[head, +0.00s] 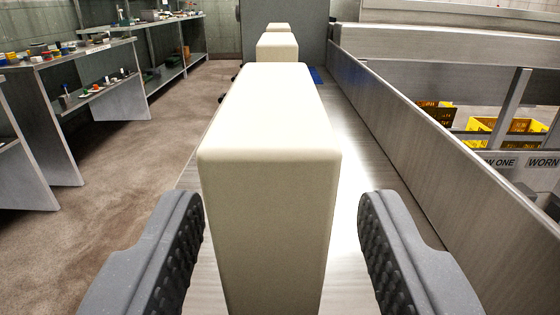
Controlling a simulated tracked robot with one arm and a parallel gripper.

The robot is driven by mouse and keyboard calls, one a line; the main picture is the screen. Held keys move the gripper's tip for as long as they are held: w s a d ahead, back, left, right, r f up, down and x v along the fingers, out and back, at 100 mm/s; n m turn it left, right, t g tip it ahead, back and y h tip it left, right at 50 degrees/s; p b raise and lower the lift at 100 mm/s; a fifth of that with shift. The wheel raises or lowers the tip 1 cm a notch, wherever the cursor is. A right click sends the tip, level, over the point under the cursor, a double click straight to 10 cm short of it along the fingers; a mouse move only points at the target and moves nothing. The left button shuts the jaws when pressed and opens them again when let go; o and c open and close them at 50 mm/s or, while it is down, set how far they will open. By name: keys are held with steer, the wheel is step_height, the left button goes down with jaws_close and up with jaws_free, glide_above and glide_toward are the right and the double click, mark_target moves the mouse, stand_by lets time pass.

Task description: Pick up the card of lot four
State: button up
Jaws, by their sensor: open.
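My gripper (281,205) is open, with its two dark grey padded fingers at the lower left and lower right. A tall cream block (265,185) with rounded edges shows between the fingers, with a visible gap on each side. I cannot tell how deep it sits relative to the fingertips. Two more cream blocks, a middle one (277,47) and a far one (278,27), stand in line behind it. I cannot make out a card of lot four in this view.
A metal wall (450,170) runs along the right; beyond it are yellow crates (508,126) and labels reading "WORN" (542,162) and partly "W ONE". Shelves (105,88) with small objects line the left. Brown floor (120,170) is clear between. A grey panel (290,14) stands at the back.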

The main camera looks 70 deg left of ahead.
steer(key=shift+b+x, duration=0.5)
steer(key=shift+x, duration=1.95)
steer(key=shift+r, duration=0.2)
jaws_close()
